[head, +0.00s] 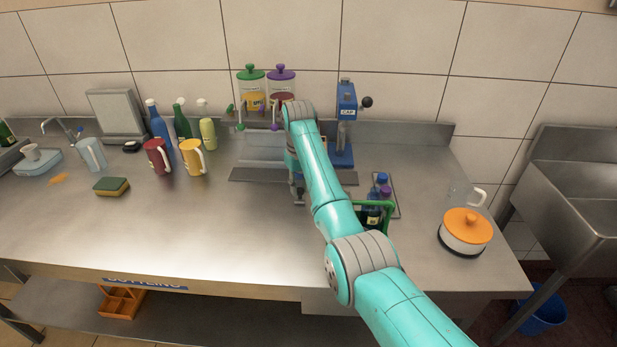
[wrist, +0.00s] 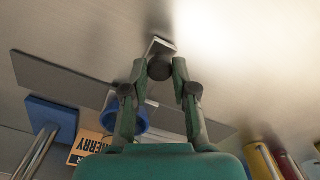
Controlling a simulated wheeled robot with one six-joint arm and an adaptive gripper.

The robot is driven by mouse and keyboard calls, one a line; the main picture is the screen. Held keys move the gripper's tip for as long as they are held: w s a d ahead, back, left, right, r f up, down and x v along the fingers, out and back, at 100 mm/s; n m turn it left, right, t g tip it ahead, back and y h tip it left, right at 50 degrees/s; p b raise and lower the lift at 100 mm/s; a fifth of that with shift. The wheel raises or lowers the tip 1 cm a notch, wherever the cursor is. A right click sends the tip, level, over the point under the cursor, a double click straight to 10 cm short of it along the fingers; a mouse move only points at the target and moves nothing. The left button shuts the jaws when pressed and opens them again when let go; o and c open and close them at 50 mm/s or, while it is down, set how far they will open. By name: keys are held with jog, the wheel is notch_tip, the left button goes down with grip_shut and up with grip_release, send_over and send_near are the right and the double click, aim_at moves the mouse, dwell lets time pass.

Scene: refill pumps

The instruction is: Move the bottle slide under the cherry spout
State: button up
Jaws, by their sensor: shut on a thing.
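My gripper (wrist: 158,80) is closed on a small dark round knob (wrist: 160,68), apparently the bottle slide's handle, with a small pale metal piece at its end. A pale plate (wrist: 168,118) and a blue rounded thing (wrist: 132,119) lie beyond the fingers, partly hidden by them. The orange cherry label (wrist: 86,150) is at the lower left of the wrist view. In the head view, my gripper (head: 298,192) is low at the front of the dispensers, largely behind my arm. The purple-lidded dispenser (head: 281,82) holds red liquid; its purple spout (head: 276,126) is just left of my arm.
A green-lidded dispenser (head: 250,84) stands to the left. A blue capping press (head: 346,115) stands right of my arm. A green carrier (head: 389,217) with bottles is beside my forearm. Mugs, bottles and a sponge (head: 111,186) are at left; an orange-lidded pot (head: 466,232) at right.

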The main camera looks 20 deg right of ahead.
jog(key=shift+w+a, duration=0.4)
jog(key=shift+a, duration=0.75)
jog(key=shift+w+a, duration=0.35)
jog(key=shift+a, duration=0.8)
jog(key=shift+w+a, duration=0.4)
jog(key=shift+a, duration=0.75)
jog(key=o, duration=1)
jog(key=shift+r, duration=0.1)
notch_tip(320, 180, up, 12)
jog(key=shift+f, duration=0.1)
